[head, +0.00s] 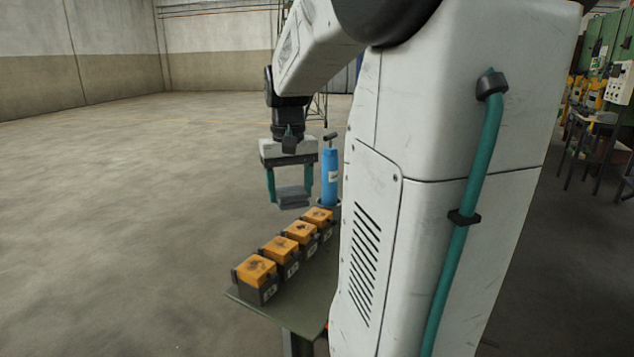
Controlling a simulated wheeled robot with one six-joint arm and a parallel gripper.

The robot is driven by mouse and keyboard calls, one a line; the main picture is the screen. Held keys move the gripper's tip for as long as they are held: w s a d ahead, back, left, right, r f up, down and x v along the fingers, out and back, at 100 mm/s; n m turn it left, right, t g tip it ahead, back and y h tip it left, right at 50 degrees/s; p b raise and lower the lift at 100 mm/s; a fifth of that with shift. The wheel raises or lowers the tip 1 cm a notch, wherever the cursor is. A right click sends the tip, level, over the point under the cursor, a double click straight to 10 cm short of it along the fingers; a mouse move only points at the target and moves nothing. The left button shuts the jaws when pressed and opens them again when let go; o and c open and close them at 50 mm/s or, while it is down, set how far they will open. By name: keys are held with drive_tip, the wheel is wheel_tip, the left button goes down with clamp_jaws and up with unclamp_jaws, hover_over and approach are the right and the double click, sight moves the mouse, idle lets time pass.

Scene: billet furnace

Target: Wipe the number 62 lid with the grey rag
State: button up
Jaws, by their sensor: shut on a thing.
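My gripper (290,201) has two teal fingers and hangs above the far end of a row of boxes. It is shut on the grey rag (292,196), a folded block between the fingers, apart from the lids below. Several dark boxes with orange lids stand in a row on a green table. The lids are the nearest one (255,268), the second (280,246), the third (300,231) and the farthest (318,215). All show dark smudges. White number labels are on the box fronts, too small to read, so I cannot tell which is 62.
A blue cylinder (329,175) with a dark top stands at the far end of the row, close to my gripper. The green table (290,314) is narrow; my own arm column hides its right side. Open concrete floor lies left. Green machines (605,50) stand far right.

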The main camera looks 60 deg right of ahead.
sight(300, 228)
drive_tip(key=shift+s+d+f, duration=0.1)
drive_tip(key=shift+d+f, duration=0.05)
wheel_tip(300, 228, down, 8)
drive_tip(key=shift+r, duration=0.25)
drive_tip(key=shift+d, duration=0.35)
drive_tip(key=shift+c, duration=0.7)
drive_tip(key=shift+d+f, duration=0.25)
drive_tip(key=shift+d, duration=0.85)
drive_tip(key=d, duration=0.3)
drive_tip(key=shift+w+r, duration=0.1)
drive_tip(key=shift+w, duration=0.15)
drive_tip(key=shift+a, duration=3)
drive_tip(key=shift+s+r, duration=0.2)
drive_tip(key=shift+r, duration=3.9)
